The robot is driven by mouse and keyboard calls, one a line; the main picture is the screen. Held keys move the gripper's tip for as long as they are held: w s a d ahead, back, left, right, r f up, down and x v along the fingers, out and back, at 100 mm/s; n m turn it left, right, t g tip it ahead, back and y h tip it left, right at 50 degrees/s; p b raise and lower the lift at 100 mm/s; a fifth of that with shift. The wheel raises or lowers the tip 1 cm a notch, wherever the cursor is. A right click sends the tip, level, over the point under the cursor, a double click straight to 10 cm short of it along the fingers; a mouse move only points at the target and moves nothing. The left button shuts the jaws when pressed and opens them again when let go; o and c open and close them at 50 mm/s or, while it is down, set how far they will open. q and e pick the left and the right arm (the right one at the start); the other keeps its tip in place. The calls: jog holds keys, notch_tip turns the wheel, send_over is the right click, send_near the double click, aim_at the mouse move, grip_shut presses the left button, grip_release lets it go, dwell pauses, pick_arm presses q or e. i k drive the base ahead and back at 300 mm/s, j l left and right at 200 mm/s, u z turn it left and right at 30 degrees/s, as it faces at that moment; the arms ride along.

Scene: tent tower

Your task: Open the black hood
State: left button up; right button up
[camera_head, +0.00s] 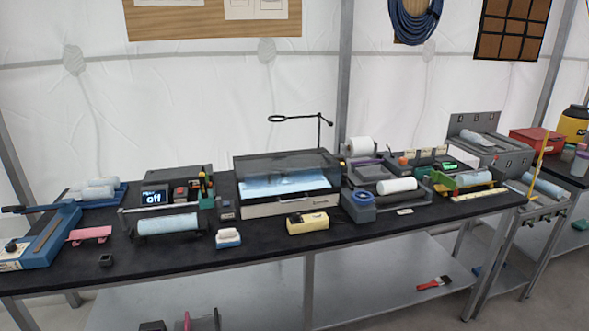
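The black hood (300,162) is a dark, see-through cover on the box-shaped device in the middle of the long table. It appears lowered over a lit, pale blue surface (285,186). The device's light front panel (292,206) faces me below the hood. Neither of my grippers is in view.
The black table (268,236) is crowded. A yellow block (307,223) and a blue-and-white item (228,238) sit in front of the device. A ring on a stand (300,119) rises behind it. Roll holders stand on both sides, with a blue round object (359,206) at right.

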aim_at(306, 173)
jog(key=i+j, duration=0.6)
jog(key=i, duration=0.15)
